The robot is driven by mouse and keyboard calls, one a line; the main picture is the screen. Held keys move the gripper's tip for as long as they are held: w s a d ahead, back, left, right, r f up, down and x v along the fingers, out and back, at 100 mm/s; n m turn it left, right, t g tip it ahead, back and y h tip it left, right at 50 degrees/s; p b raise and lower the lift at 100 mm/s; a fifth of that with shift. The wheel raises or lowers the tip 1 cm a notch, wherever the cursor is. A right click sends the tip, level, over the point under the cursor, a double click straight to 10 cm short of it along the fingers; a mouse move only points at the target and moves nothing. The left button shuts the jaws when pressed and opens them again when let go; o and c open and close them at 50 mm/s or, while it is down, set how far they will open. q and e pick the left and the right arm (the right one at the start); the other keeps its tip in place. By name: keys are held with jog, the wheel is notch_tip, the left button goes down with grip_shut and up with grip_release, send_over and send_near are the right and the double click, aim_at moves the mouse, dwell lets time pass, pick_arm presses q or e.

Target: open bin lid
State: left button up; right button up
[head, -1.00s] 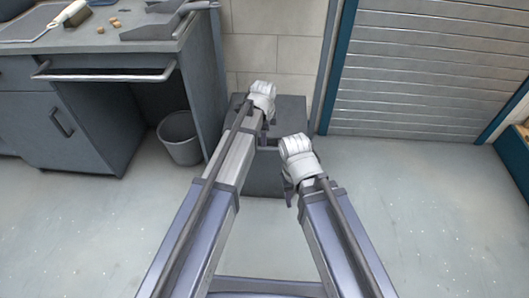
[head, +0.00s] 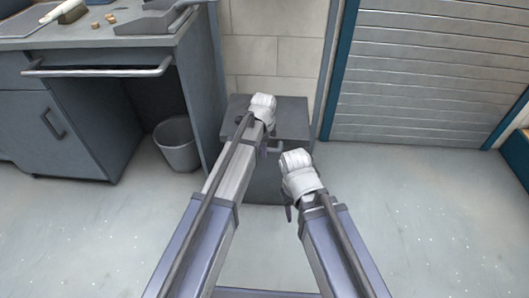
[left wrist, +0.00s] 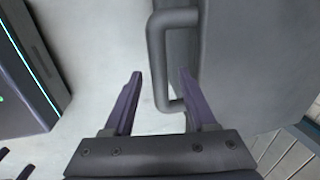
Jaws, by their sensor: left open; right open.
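The bin is a dark grey box (head: 265,185) against the back wall, with a flat lid (head: 292,117) that is shut. A bar handle (head: 274,150) sticks out at its front; in the left wrist view the handle (left wrist: 157,62) is a grey loop on the bin's dark face (left wrist: 255,60). My left gripper (left wrist: 160,76) is open. In that view the handle's bar lies between its two fingers; I cannot tell how deep it sits. In the head view its fingers are hidden behind my wrist. My right gripper (head: 289,212) is open and empty, in front of the bin at the right.
A grey workbench (head: 95,120) with a rail stands at the left. A grey waste bucket (head: 177,145) stands on the floor between the bench and the bin. A ribbed shutter (head: 430,75) closes the back right. The floor (head: 430,220) at the right is clear.

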pick_arm(q)
jog(key=shift+f, duration=0.1)
jog(key=shift+c, duration=0.4)
grip_shut()
dwell(1.0)
